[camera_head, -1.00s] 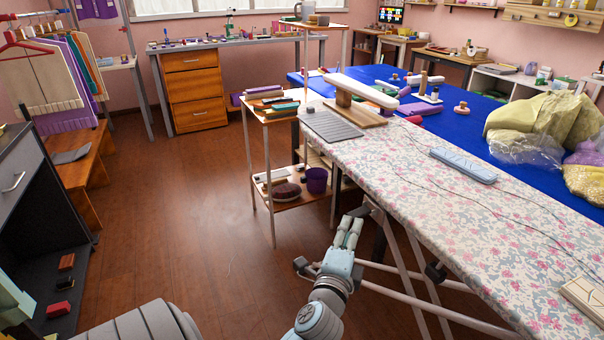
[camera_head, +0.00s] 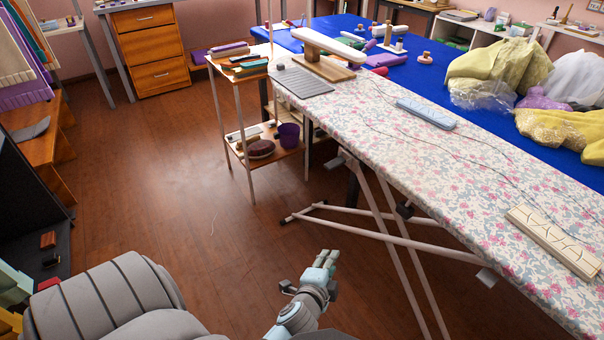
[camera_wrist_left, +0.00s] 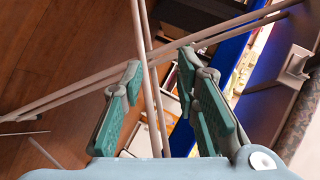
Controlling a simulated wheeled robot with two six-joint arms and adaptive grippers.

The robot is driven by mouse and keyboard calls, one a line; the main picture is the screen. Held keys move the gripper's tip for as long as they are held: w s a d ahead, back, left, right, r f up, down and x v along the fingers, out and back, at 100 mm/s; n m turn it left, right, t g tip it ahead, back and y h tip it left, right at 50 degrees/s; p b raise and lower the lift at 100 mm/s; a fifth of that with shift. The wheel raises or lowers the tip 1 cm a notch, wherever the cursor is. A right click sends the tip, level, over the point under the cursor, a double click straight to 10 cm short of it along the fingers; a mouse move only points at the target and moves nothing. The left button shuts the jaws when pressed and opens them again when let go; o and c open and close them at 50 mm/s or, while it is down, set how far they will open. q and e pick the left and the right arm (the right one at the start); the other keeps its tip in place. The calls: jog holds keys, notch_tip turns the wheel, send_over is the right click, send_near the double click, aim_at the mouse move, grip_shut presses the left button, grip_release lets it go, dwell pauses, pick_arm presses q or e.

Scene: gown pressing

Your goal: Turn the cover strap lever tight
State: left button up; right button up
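The ironing board's floral cover (camera_head: 400,125) runs along the right side of the head view. A small light-grey piece (camera_head: 349,158) hangs under its near edge, and another light-grey piece (camera_head: 486,278) shows lower right. I cannot tell which is the strap lever. In the left wrist view, a pale grey flat piece (camera_wrist_left: 297,62) is beside the cover edge at upper right. My left gripper (camera_head: 328,260) is below and left of the board, touching nothing visible. In the wrist view its teal-padded fingers (camera_wrist_left: 160,95) are apart and empty. The strap is not clearly visible.
The board's crossed pale legs (camera_head: 385,235) stand right of my left gripper. A small shelf stand (camera_head: 238,120) is beyond. Open wood floor (camera_head: 160,180) is at left.

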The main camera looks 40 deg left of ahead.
pick_arm(q)
jog(key=s+d+f+n+g+h+p, duration=0.1)
jog(key=s+f+n+g+h+p, duration=0.1)
jog(key=s+f, duration=0.9)
notch_tip(320, 180, down, 3)
jog(key=n+g+p, duration=0.1)
jog(key=g+p, duration=0.1)
jog(key=shift+s+d+f+n+g, duration=0.15)
jog(key=shift+s+d+n+g, duration=0.1)
jog(key=shift+s+n+g, duration=0.15)
